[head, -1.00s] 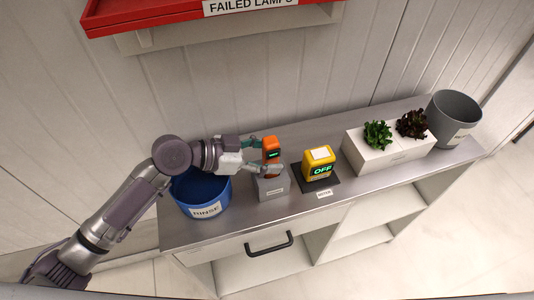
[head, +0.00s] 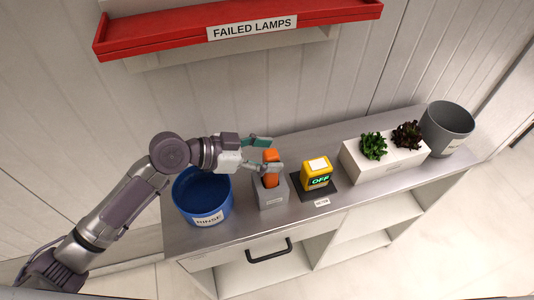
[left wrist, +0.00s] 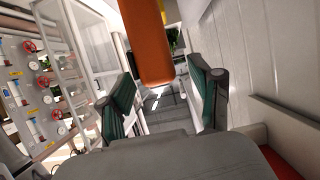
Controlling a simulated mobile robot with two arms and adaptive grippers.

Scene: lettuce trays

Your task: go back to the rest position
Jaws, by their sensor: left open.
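My left gripper (head: 267,155) reaches in from the left over the counter with its fingers apart. An orange handheld device (head: 271,174) stands in a grey holder (head: 271,198) right at the fingertips, its lower part inside the holder. In the left wrist view, the orange device (left wrist: 148,45) shows at the top, in line with the gap between the two green-padded fingers (left wrist: 164,96). One finger partly covers the device in the head view. My right gripper is not in view.
A blue RINSE bucket (head: 203,205) stands below my left wrist. Right of the holder are a yellow device (head: 317,174) reading OFF, a white planter (head: 382,163) with two plants, and a grey bin (head: 447,128). A red FAILED LAMPS tray (head: 160,37) hangs above.

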